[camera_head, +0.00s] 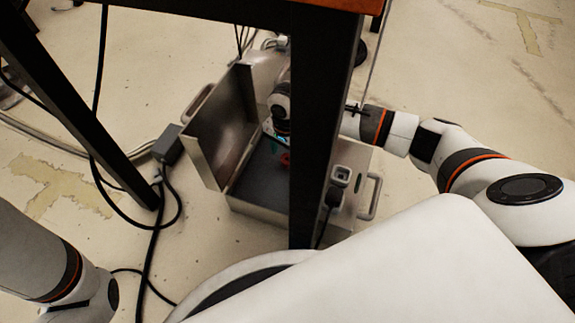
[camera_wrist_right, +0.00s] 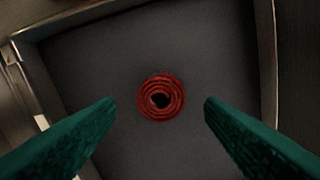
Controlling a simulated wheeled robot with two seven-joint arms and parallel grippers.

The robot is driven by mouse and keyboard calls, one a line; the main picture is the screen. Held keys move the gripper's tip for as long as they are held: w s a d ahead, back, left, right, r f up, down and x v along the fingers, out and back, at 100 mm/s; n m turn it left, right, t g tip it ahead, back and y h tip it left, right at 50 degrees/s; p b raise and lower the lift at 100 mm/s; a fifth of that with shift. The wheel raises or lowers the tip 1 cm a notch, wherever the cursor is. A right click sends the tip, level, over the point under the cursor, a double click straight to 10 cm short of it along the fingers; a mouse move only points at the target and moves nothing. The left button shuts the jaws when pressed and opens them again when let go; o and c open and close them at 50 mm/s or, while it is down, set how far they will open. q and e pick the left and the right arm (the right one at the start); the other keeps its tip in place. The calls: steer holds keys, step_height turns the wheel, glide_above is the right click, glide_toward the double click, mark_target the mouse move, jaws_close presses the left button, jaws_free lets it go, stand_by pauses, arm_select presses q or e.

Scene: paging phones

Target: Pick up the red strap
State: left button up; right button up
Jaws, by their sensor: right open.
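The red strap (camera_wrist_right: 160,84) is a round coil with a dark hole in its middle. It lies flat on the dark floor of an open metal case (camera_head: 262,208). In the head view only a small red part of the strap (camera_head: 285,159) shows. My right gripper (camera_wrist_right: 160,104) is open, its two green fingers spread on either side of the strap and apart from it. In the head view this gripper (camera_head: 277,148) points down into the case, partly hidden by a black table leg. My left arm shows at the lower left; its gripper is out of view.
The case lid (camera_head: 222,125) stands open on the left. The black table leg (camera_head: 318,120) rises in front of the case. Black cables and an adapter (camera_head: 168,146) lie to the left. The case walls (camera_wrist_right: 266,50) surround the strap, with bare floor around it.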

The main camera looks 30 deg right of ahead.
step_height(320, 180, down, 2)
steer(key=shift+f+b, duration=0.25)
steer(key=shift+b, duration=0.35)
steer(key=shift+r, duration=0.1)
steer(key=c, duration=1)
steer(key=shift+c, duration=0.3)
steer(key=shift+r, duration=0.15)
